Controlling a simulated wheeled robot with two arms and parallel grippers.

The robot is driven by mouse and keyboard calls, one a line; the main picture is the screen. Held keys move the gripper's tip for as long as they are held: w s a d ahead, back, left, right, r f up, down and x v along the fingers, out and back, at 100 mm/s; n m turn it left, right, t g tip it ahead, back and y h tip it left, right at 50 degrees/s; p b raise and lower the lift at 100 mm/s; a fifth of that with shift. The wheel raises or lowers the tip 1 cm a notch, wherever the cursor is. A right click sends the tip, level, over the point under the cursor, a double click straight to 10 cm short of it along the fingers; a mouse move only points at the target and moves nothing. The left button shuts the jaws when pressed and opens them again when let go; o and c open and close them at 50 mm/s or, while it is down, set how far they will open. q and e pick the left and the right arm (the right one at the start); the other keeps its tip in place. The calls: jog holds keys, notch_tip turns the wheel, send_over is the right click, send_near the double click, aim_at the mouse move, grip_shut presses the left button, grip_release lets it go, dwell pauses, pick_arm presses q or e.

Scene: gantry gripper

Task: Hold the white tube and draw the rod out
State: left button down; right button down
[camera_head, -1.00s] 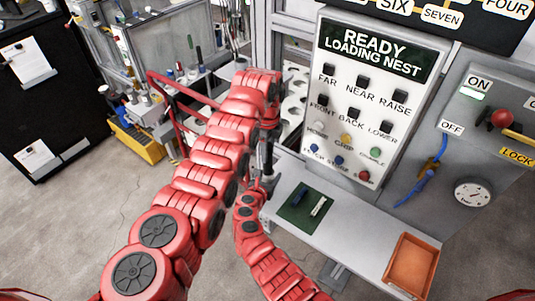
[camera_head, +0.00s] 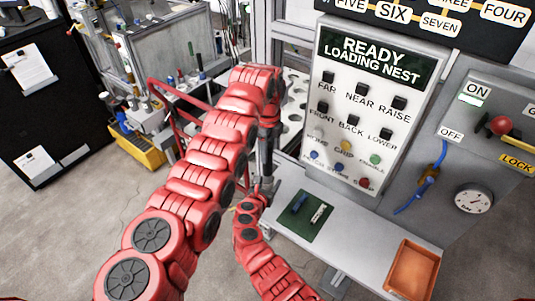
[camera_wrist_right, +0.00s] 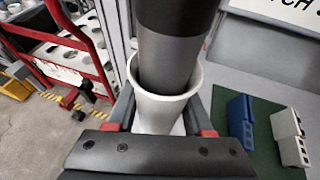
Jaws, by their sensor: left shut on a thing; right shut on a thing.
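The white tube (camera_wrist_right: 160,115) stands roughly upright between the fingers of my right gripper (camera_wrist_right: 164,122), which is shut on it. The rod (camera_wrist_right: 170,62), grey with a darker upper part, stands in the tube's open mouth. Its lower end is hidden inside the tube. In the head view my left arm reaches over from the left and its gripper (camera_head: 267,150) points down above the right one, shut on the rod. The fingers there are small and partly hidden by the arm. My right gripper (camera_head: 266,188) is just below it, mostly hidden.
A green mat (camera_head: 290,222) with a blue block (camera_wrist_right: 241,120) and a white block (camera_wrist_right: 290,138) lies on the grey bench (camera_head: 345,235). An orange tray (camera_head: 412,268) sits at its right. A button panel (camera_head: 365,110) stands behind.

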pick_arm(q)
jog(key=shift+r, duration=0.2)
jog(key=shift+r, duration=1.45)
jog(key=shift+r, duration=0.1)
jog(key=shift+r, duration=1.45)
pick_arm(e)
jog(key=shift+c, duration=1.1)
grip_release()
